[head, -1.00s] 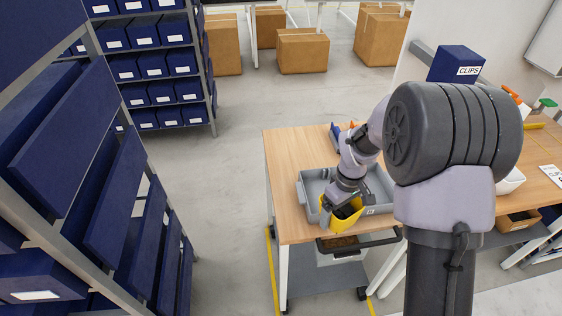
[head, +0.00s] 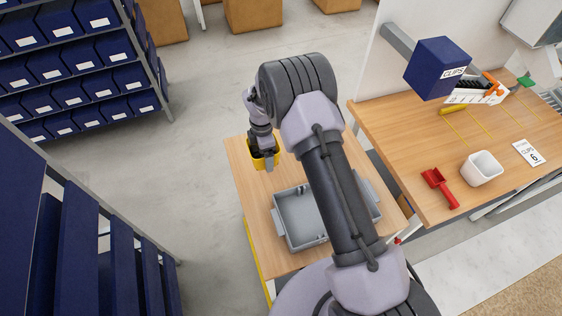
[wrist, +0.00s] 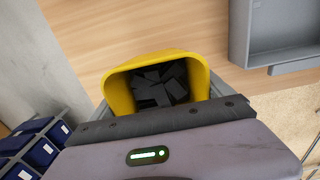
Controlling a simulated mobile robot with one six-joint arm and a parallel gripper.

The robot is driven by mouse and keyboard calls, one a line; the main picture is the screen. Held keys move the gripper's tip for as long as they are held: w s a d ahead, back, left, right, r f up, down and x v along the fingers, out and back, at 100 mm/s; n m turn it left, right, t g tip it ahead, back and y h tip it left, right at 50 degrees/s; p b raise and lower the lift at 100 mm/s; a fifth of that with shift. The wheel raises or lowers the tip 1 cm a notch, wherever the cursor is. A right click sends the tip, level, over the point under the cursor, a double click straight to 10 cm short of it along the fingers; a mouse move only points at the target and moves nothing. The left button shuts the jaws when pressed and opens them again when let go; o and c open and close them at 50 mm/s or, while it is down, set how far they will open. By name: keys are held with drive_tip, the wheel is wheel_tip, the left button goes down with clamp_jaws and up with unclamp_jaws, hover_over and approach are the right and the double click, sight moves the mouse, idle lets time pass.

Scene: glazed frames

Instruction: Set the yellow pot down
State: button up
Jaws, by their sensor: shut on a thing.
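The yellow pot (head: 254,161) is at the far left part of the small wooden table (head: 252,200), beyond the grey tray. My gripper (head: 268,160) is shut on it. In the wrist view the pot (wrist: 121,92) shows its open mouth, with several dark pieces inside, and my gripper (wrist: 165,118) lies along its near side. Bare wood lies around the pot. I cannot tell whether its base touches the table.
A grey tray (head: 277,226) stands nearer on the same table, partly hidden by my arm. The workbench on the right holds a white tub (head: 482,169), a red scoop (head: 440,188) and a label card (head: 529,152). Blue-bin shelving (head: 70,95) stands left.

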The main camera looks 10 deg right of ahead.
wheel_tip(320, 180, down, 4)
drive_tip(key=shift+s+f, duration=0.1)
drive_tip(key=shift+f, duration=0.1)
drive_tip(key=shift+f+b, duration=0.35)
drive_tip(key=o, duration=1.3)
wheel_tip(320, 180, up, 13)
drive_tip(key=shift+r+p, duration=0.1)
drive_tip(key=shift+p, duration=0.7)
drive_tip(key=s+d+r+m+t, duration=0.1)
drive_tip(key=s+d+r+m, duration=0.2)
drive_tip(key=r, duration=0.5)
drive_tip(key=s+d+r+m+t+y, duration=0.1)
drive_tip(key=s+r+m, duration=0.35)
drive_tip(key=r, duration=0.35)
drive_tip(key=s+d+r+m+t, duration=0.1)
drive_tip(key=s+r+m, duration=0.25)
drive_tip(key=r, duration=0.45)
drive_tip(key=s+d+r+m+t, duration=0.1)
drive_tip(key=s+r+m, duration=0.2)
drive_tip(key=s+m, duration=0.4)
drive_tip(key=s+d+r+m+t+y, duration=0.1)
drive_tip(key=s+r+m, duration=0.2)
drive_tip(key=s, duration=1)
drive_tip(key=m, duration=0.3)
drive_tip(key=shift+d+m+t, duration=0.4)
